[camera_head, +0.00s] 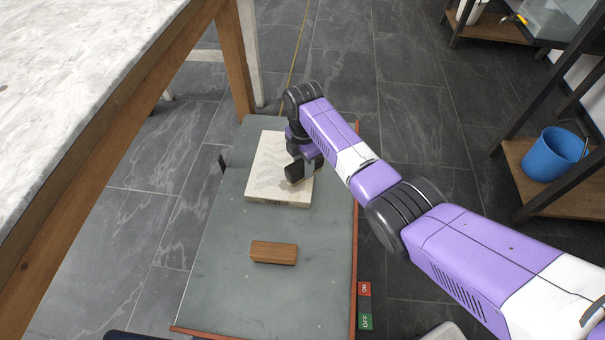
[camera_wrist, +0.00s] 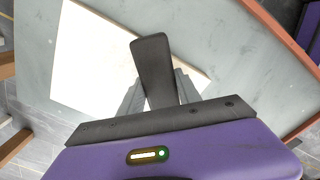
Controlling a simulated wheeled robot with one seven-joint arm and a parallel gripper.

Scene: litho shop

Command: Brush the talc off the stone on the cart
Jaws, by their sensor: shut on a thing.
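The stone (camera_head: 265,160) is a flat cream slab lying on the grey top of the cart (camera_head: 225,270). It also shows pale in the wrist view (camera_wrist: 95,60). Its surface looks faintly patchy near my gripper, but I cannot clearly tell talc from stone. My gripper (camera_head: 306,163) is over the right part of the stone, pointing down. It is shut on a dark, flat piece, seemingly the brush (camera_head: 294,172), which also shows between the fingers in the wrist view (camera_wrist: 152,65). Bristles are not visible, and I cannot tell whether it touches the stone.
A brown wooden block (camera_head: 274,252) lies on the cart in front of the stone. A marble-topped table (camera_head: 75,70) stands at the left. A shelf with a blue bucket (camera_head: 552,154) is at the right. A red and green ON/OFF switch (camera_head: 365,305) is at the cart's right edge.

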